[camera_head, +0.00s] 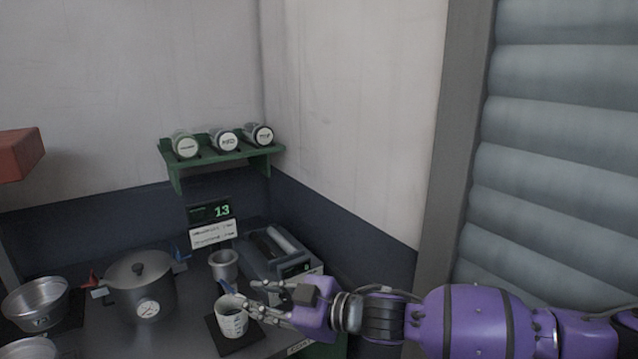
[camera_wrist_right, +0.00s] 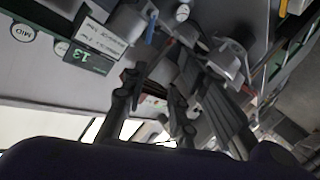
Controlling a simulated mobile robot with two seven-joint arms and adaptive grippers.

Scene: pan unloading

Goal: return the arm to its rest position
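My right gripper (camera_head: 252,295) reaches in from the right in the head view, low over the counter. Its fingers are spread apart, beside a white cup with dark markings (camera_head: 231,321). The cup stands upright on a dark pad (camera_head: 255,341), and I cannot tell whether a finger touches it. In the right wrist view my gripper's dark fingers (camera_wrist_right: 155,100) are apart, with nothing clearly held between them. My left gripper is not in view.
A lidded grey pot (camera_head: 140,290) stands on the left, with metal bowls (camera_head: 37,300) beyond it. A grey cup (camera_head: 223,264) and a scale-like device (camera_head: 275,250) stand behind the gripper. A green shelf (camera_head: 222,158) holds canisters. The display (camera_head: 210,211) reads 13.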

